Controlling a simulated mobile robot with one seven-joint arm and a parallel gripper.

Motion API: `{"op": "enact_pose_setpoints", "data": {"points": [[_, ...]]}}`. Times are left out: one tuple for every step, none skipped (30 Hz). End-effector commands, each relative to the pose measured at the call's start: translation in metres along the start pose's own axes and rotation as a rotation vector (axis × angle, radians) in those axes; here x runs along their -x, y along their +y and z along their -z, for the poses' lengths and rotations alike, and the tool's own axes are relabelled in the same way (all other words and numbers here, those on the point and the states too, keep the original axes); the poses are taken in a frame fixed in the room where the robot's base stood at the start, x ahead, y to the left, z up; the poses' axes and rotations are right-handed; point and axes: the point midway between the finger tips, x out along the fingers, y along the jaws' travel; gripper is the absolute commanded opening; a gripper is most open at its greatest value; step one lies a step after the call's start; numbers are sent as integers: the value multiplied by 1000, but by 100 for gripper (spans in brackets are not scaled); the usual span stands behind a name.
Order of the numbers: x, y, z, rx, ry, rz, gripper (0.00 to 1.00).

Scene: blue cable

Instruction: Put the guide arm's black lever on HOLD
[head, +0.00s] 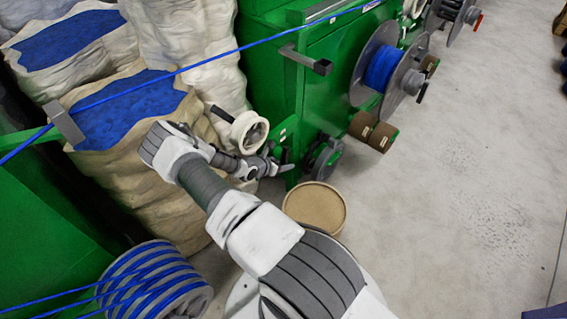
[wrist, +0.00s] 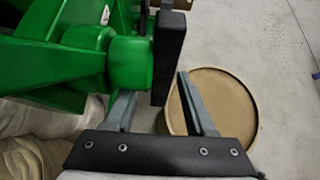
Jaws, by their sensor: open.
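The guide arm's black lever (wrist: 169,50) is a flat upright bar at the top centre of the wrist view, beside a green round hub (wrist: 130,62) of the guide arm. My gripper (wrist: 157,88) is open, with the lever's lower end between its two fingers and a visible gap to the right finger. Contact with the left finger cannot be told. In the head view my gripper (head: 282,162) is low beside the green machine, and the lever is too small to make out. No HOLD mark is readable.
A round tan-topped drum (head: 315,207) stands on the floor just right of my gripper. Green machine housing (head: 330,75) with a blue cable reel (head: 383,68) is behind. Sacks (head: 140,165) stand at left. Open grey floor (head: 460,170) lies to the right.

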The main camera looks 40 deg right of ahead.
Motion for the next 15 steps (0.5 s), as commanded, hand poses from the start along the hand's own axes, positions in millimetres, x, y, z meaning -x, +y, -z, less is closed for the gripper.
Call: {"op": "enact_pose_setpoints", "data": {"points": [[0,0,0,0,-1,1,55],[0,0,0,0,-1,1,55],[1,0,-1,0,-1,1,55],[2,0,-1,0,-1,0,55],[4,0,-1,0,-1,0,55],[8,0,-2,0,-1,-1,55],[12,1,-2,0,-1,-1,55],[17,1,-2,0,0,-2,55],[24,1,-2,1,0,-2,55],[30,1,-2,1,1,-2,55],[37,2,-2,1,2,-3,55],[42,2,8,3,3,-3,55],[48,2,12,2,2,-3,55],[54,1,17,3,2,-3,55],[62,1,24,3,3,-2,55]]}}
